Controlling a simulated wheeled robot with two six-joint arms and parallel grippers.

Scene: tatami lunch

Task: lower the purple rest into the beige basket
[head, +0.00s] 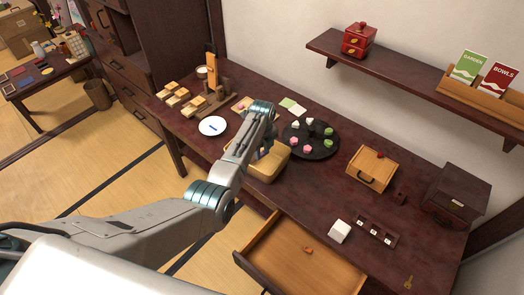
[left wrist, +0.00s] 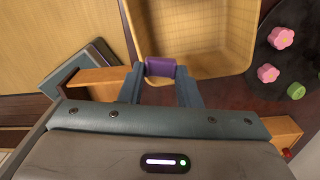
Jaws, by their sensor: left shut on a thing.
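The purple rest (left wrist: 161,67) is a small purple block held between the fingertips of my left gripper (left wrist: 160,88) in the left wrist view. The gripper is shut on it. The beige basket (left wrist: 243,62) lies just beyond, and the rest overlaps its near rim in that view; I cannot tell how high above the basket it is. In the head view the basket (head: 268,175) stands at the table's front edge, partly hidden by my left arm, and the gripper's fingertips are mostly hidden there. My right gripper is not in view.
A dark round tray (head: 318,154) with pink, green and white sweets stands right of the basket. A white plate (head: 212,134) lies to its left. An open drawer (head: 290,262) juts out at the front. A small wooden box (head: 372,163) stands further right.

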